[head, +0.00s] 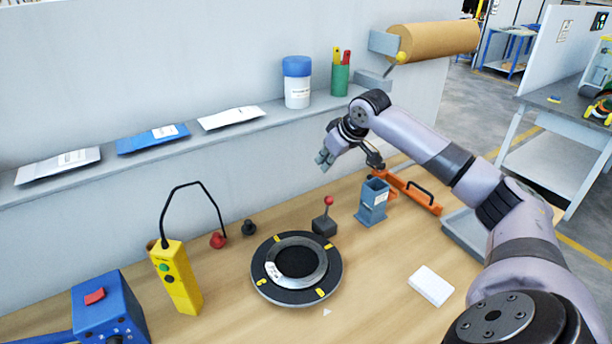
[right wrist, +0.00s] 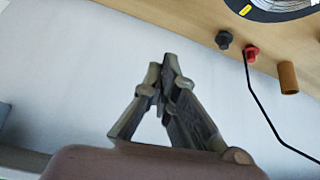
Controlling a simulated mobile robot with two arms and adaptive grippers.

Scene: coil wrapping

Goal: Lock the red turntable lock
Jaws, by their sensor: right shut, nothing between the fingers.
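A round black turntable (head: 259,277) with yellow marks and a silver ring lies on the wooden bench. Just behind it stands a small lever with a red ball (head: 328,201) on a dark block (head: 324,227), its stick upright or nearly so. My right gripper (head: 323,161) is shut and empty, raised above and behind the red-ball lever, apart from it. In the right wrist view its fingertips (right wrist: 163,72) meet in front of the pale wall, and the turntable's edge (right wrist: 262,14) shows at the top right. The lever cannot be made out there. My left gripper is out of view.
A yellow pendant (head: 178,282) with a black cable, a red knob (head: 217,241) and a black knob (head: 249,228) stand left of the turntable. A blue-grey holder (head: 372,203), orange tool (head: 411,193) and white block (head: 431,286) are right. A shelf (head: 150,152) runs behind.

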